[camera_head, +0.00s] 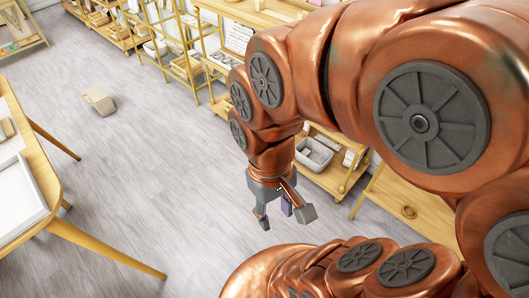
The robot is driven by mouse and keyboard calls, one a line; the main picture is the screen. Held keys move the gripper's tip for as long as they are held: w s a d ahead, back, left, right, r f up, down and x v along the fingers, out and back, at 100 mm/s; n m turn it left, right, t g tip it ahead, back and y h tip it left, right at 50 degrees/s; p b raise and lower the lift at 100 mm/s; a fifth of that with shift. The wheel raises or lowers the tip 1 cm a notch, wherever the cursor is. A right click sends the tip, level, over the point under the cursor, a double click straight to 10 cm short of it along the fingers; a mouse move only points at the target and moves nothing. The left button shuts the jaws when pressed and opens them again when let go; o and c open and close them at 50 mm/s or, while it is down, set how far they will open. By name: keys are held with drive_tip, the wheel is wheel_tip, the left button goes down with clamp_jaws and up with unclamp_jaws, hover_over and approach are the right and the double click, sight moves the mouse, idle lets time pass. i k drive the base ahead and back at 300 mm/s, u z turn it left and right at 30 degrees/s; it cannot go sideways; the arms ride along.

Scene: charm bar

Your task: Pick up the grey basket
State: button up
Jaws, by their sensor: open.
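A grey basket (313,154) sits on a low wooden shelf right of the picture's middle, just behind my gripper and arm. Its open top shows, and something light seems to lie in it, too small to tell. My gripper (285,217) hangs pointing down with its fingers spread, open and empty. In the picture it is below and left of the basket, apart from it. My copper-coloured arm fills the right side and hides much of the shelving there.
A wooden table (49,183) with a white tray (20,200) is at the left edge. Wooden shelves (185,66) with boxes line the back. A wooden surface (400,205) lies at right. The floor between is clear.

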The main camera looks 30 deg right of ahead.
sight(321, 156)
drive_tip(key=u, duration=0.75)
drive_tip(key=i, duration=0.95)
drive_tip(key=z, duration=1.55)
